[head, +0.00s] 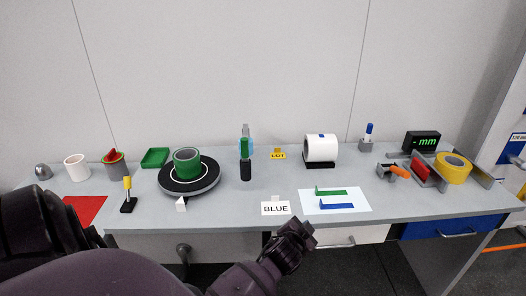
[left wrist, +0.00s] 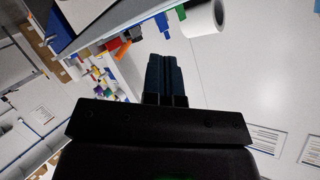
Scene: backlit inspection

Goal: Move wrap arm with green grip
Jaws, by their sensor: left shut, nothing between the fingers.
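An upright post with a green grip and black lower part (head: 245,160) stands mid-table; I take it as the wrap arm, though its joint cannot be made out. A black turntable (head: 208,184) stands to its left, carrying a green roll (head: 187,163). My left gripper (head: 309,228) is low at the table's front edge, right of and nearer than the post, apart from it. In the left wrist view its fingers (left wrist: 166,58) are shut and empty; the post cannot be made out there. My right gripper is not in view.
A BLUE card (head: 275,208) and a white sheet (head: 360,205) with green (head: 330,191) and blue (head: 336,206) L-shaped pieces lie near the gripper. A white roll (head: 321,148) stands behind. A yellow-topped lever (head: 127,195) stands at left. The table right of the turntable is partly clear.

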